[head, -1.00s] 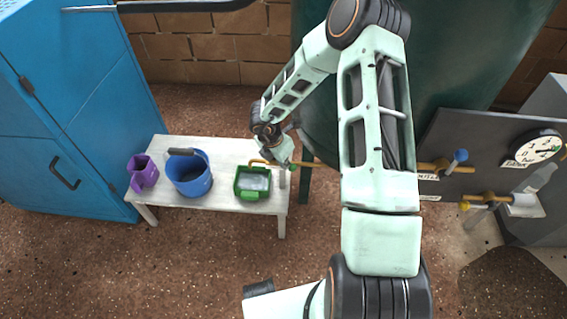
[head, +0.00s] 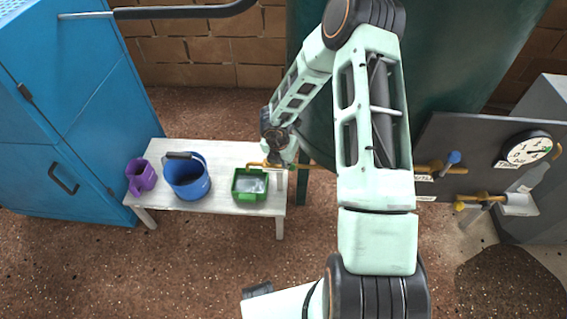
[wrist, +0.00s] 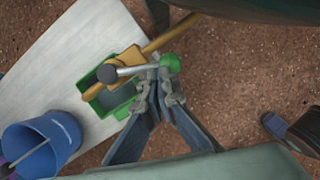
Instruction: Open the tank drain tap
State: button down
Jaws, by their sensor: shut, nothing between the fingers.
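The drain tap (wrist: 128,57) is an orange-yellow pipe and body coming from the dark green tank (wrist: 265,8). Its grey lever (wrist: 130,70) runs from a dark pivot to a green knob (wrist: 169,63), at an angle to the pipe. The tap's pipe also shows in the head view (head: 262,165), beside the tank (head: 455,60). My gripper (wrist: 160,82) is shut and empty, its fingertips at the lever just short of the knob. I cannot tell whether they touch. In the head view my gripper (head: 280,158) hides the knob.
A green tub (head: 251,197) sits under the spout on a white bench (head: 222,153). A blue bucket (head: 188,183) and a purple jug (head: 139,177) stand to its left. A blue cabinet (head: 60,110) is at left. A panel (head: 460,140) with a gauge and other taps is at right.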

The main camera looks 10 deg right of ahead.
jog(key=shift+w+d+n+t+y+p, duration=0.15)
jog(key=shift+w+d+n+p, duration=0.2)
jog(key=shift+n, duration=0.35)
jog(key=shift+w+d+n+t+y+p, duration=0.15)
jog(key=shift+w+d+n+p, duration=0.2)
jog(key=shift+n, duration=0.35)
jog(key=shift+s, duration=0.25)
